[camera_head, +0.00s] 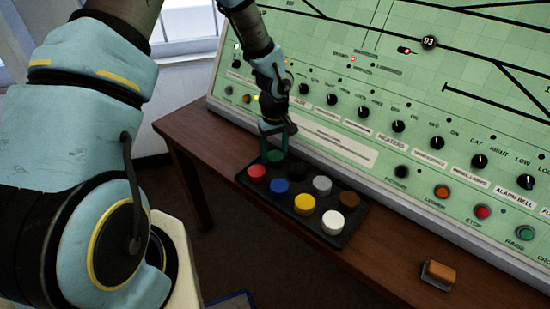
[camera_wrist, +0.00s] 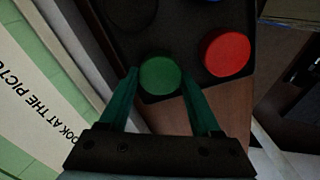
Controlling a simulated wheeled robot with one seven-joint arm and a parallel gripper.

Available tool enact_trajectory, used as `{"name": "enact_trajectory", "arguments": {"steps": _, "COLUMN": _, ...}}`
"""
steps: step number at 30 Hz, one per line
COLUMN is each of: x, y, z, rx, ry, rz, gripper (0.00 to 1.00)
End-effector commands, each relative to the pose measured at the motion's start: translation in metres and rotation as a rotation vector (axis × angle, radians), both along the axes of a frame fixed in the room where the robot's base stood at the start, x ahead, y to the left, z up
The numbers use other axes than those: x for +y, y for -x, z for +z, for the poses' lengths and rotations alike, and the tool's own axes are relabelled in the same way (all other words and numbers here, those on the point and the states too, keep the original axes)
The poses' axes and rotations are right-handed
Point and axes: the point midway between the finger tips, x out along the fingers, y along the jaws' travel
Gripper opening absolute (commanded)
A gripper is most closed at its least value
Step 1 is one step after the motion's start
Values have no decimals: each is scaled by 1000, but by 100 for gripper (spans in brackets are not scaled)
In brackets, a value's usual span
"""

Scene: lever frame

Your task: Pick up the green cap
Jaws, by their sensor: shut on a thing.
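The green cap (camera_head: 276,156) sits at the back left corner of a black tray (camera_head: 262,191) that holds several coloured caps. In the wrist view the green cap (camera_wrist: 160,76) lies between the two teal fingers of my gripper (camera_wrist: 160,82). In the head view my gripper (camera_head: 275,150) reaches down over that corner of the tray and is shut on the green cap. Whether the cap is lifted off the tray is hard to tell.
The red cap (camera_head: 257,172) is close beside the green one, with blue, yellow, white, grey, brown and black caps nearby. The green control panel (camera_head: 330,140) rises behind the tray. An orange-brown block (camera_head: 439,272) lies on the wooden table (camera_head: 390,268) at right.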

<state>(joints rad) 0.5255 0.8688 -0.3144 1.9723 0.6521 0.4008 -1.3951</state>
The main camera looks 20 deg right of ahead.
Motion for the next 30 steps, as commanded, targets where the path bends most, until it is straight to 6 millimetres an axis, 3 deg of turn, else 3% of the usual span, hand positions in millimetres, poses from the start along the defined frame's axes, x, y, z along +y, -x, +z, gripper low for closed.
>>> {"name": "enact_trajectory", "arguments": {"steps": 3, "x": 0, "y": 0, "z": 0, "rx": 0, "ry": 0, "rz": 0, "gripper": 13}}
{"name": "enact_trajectory", "arguments": {"steps": 14, "x": 0, "y": -1, "z": 8, "rx": -2, "ry": 1, "rz": 0, "gripper": 13}}
{"name": "enact_trajectory", "arguments": {"steps": 30, "x": -2, "y": -1, "z": 92, "rx": -4, "ry": 8, "rz": 0, "gripper": 13}}
